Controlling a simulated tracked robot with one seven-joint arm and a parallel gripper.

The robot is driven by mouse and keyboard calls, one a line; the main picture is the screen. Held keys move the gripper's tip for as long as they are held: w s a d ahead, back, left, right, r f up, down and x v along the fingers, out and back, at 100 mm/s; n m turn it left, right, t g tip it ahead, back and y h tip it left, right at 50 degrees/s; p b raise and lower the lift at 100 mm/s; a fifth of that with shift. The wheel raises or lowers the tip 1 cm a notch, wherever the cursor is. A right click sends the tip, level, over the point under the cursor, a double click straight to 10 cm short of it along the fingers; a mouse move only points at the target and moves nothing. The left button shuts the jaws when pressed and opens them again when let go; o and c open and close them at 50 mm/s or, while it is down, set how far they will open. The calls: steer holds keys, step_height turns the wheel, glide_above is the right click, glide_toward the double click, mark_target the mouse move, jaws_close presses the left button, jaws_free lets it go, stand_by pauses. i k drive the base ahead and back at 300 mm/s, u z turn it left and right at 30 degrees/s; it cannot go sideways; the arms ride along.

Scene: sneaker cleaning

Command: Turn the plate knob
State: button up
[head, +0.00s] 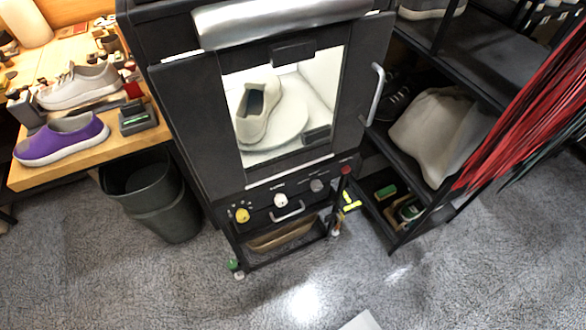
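A black cabinet stands upright in the middle of the head view, with a glass door (285,110). Inside, a cream sneaker (257,108) sits on a round white plate (288,122). Below the door, the front panel carries a yellow knob (242,215), a white knob (280,200) and a grey knob (317,185). A small red knob or button (346,169) is at the panel's right end. The labels are too small to read, so I cannot tell which is the plate knob. My gripper is not in view.
The door has a silver handle (375,94) on its right. A small bar handle (288,211) is below the knobs. A dark bin (150,195) and wooden table (75,165) stand left. A black shelf rack (428,192) stands right.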

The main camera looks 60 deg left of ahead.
mark_target(280, 200)
steer(key=z, duration=0.45)
steer(key=i, duration=0.15)
steer(key=u, duration=2.75)
steer(key=k, duration=0.9)
steer(key=u, duration=0.2)
steer(key=i, duration=0.9)
steer(key=z, duration=0.1)
